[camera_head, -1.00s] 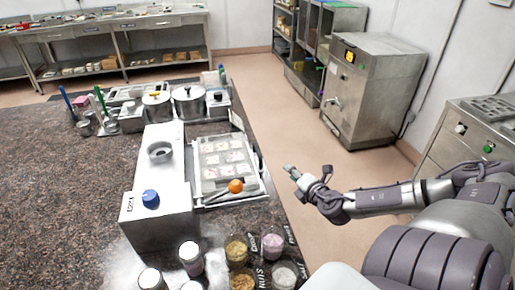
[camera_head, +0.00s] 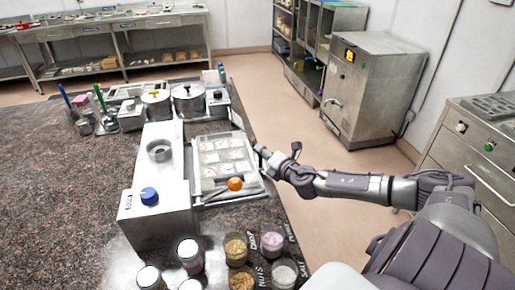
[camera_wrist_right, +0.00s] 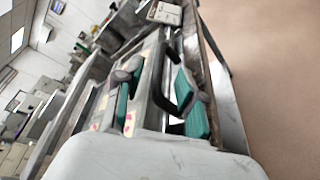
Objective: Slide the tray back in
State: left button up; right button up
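The tray (camera_head: 228,200) is a pale metal frame sticking out from the right side of the white machine (camera_head: 154,215). A clear mould with several pink-dotted cells (camera_head: 222,158) lies in it. An orange ball-like knob (camera_head: 235,184) shows at the tray's near end. My right gripper (camera_head: 262,153) is at the tray's right edge. In the right wrist view its two teal-padded fingers (camera_wrist_right: 158,100) are spread apart, with part of the tray's edge between or just beyond them. I cannot tell whether they touch it. My left gripper is out of view.
Several jars and bowls of toppings (camera_head: 236,249) stand near the counter's front edge. Metal pots (camera_head: 188,101) stand behind the tray. The counter's right edge runs close beside the tray. Open floor (camera_head: 310,150) lies to the right, with a steel cabinet (camera_head: 371,95) beyond.

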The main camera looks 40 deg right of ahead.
jog(key=shift+x, duration=2.25)
grip_shut()
